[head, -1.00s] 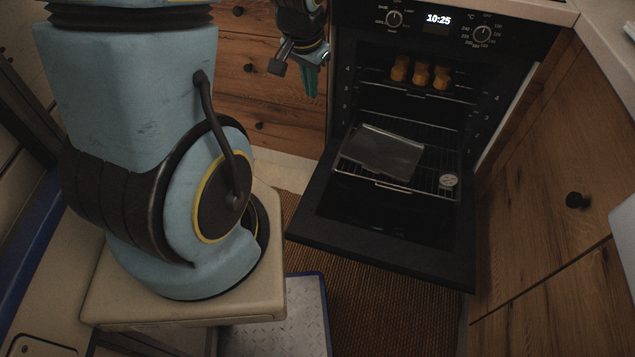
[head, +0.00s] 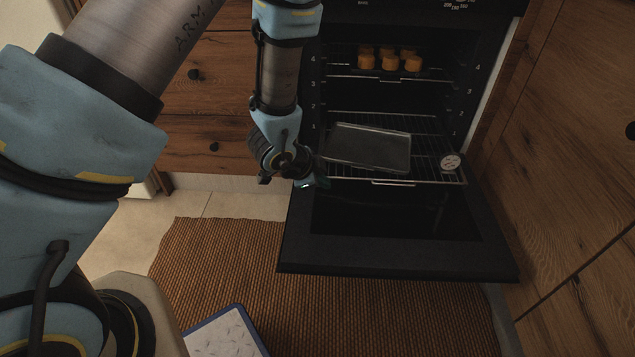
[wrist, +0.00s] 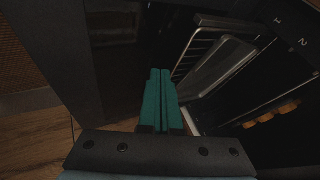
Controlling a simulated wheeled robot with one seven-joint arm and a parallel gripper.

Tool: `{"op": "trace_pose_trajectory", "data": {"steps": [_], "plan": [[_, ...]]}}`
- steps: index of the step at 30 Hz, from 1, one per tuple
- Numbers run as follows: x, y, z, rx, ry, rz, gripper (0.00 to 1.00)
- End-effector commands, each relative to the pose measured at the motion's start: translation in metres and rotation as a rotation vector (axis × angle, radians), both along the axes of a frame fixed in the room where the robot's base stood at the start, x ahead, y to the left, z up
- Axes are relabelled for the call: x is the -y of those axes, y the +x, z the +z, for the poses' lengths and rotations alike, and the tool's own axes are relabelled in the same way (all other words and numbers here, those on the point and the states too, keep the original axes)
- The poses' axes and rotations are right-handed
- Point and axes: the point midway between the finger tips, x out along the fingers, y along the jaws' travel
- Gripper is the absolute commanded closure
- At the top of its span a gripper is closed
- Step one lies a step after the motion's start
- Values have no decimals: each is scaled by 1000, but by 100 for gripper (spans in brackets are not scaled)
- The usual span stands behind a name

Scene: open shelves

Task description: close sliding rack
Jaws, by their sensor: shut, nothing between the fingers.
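The sliding rack (head: 425,172) is a wire shelf low in the open oven, pulled out toward the open door. A dark baking tray (head: 368,150) and a small round white dial (head: 451,162) rest on it. My gripper (head: 318,183) is beside the rack's front left corner, over the left part of the door. In the wrist view its green fingers (wrist: 158,92) are together with nothing between them, and the rack (wrist: 196,52) and tray (wrist: 222,66) lie beyond them to the right. I cannot tell whether the fingertips touch the rack.
The oven door (head: 400,255) is folded down below the rack. An upper rack (head: 425,75) inside holds several orange-brown items (head: 389,60). Wooden cabinet fronts (head: 575,150) stand close on the right. A woven rug (head: 230,255) covers the floor in front.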

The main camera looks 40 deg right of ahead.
Motion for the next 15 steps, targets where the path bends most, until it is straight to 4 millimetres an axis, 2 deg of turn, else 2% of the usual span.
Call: {"op": "trace_pose_trajectory", "data": {"steps": [1, 12, 15], "plan": [[5, 1, -10, 0, 2, -1, 100], [49, 11, -71, 0, 2, 1, 100], [60, 25, -67, 0, -2, 4, 100]]}}
